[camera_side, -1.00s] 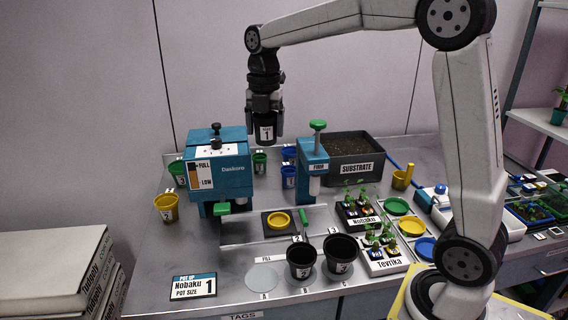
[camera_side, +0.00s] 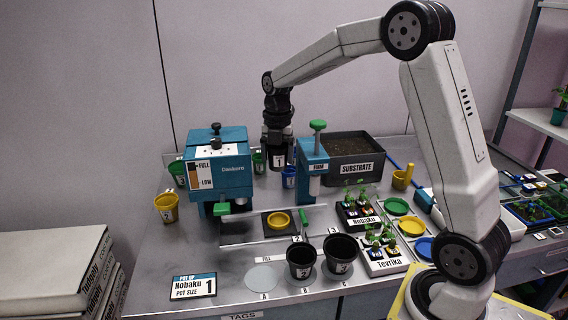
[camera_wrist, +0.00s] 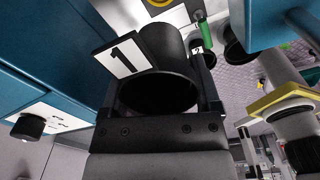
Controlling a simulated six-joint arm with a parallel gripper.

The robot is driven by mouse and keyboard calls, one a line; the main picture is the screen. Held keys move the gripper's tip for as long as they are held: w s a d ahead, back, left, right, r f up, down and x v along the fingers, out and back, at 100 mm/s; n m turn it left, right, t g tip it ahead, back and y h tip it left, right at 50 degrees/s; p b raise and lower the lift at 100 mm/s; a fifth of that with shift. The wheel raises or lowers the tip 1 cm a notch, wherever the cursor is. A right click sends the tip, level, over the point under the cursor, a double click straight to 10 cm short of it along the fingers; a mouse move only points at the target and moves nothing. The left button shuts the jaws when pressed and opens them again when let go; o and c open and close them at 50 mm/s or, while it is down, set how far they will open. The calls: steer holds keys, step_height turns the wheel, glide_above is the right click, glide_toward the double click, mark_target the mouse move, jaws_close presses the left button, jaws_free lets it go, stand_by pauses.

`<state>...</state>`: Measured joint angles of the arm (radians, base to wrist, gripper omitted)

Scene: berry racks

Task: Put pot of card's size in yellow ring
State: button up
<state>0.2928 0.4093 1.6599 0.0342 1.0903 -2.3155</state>
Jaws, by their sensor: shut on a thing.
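The card (camera_side: 194,287) at the front left reads "Nobaku, pot size 1". My gripper (camera_side: 278,150) is shut on a black pot labelled 1 (camera_side: 279,161) and holds it in the air between the blue Daskorn machine and the teal FIRM press. In the wrist view the pot (camera_wrist: 165,75) sits between the fingers, its opening facing the camera. Another yellow ring (camera_side: 411,227) lies at the right beside green and blue ones.
The Daskorn machine (camera_side: 222,165) and the FIRM press (camera_side: 312,165) stand close on either side of the pot. Black pots 2 (camera_side: 301,262) and 3 (camera_side: 340,255) stand at the front. The substrate bin (camera_side: 352,165) and seedling trays are at the right. Spot A (camera_side: 262,278) is empty.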

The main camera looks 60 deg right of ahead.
step_height(320, 180, down, 8)
steer(key=shift+f, duration=0.15)
steer(key=shift+f, duration=0.2)
steer(key=shift+f, duration=3.95)
steer(key=shift+f, duration=0.7)
steer(key=o, duration=1)
step_height(320, 180, up, 8)
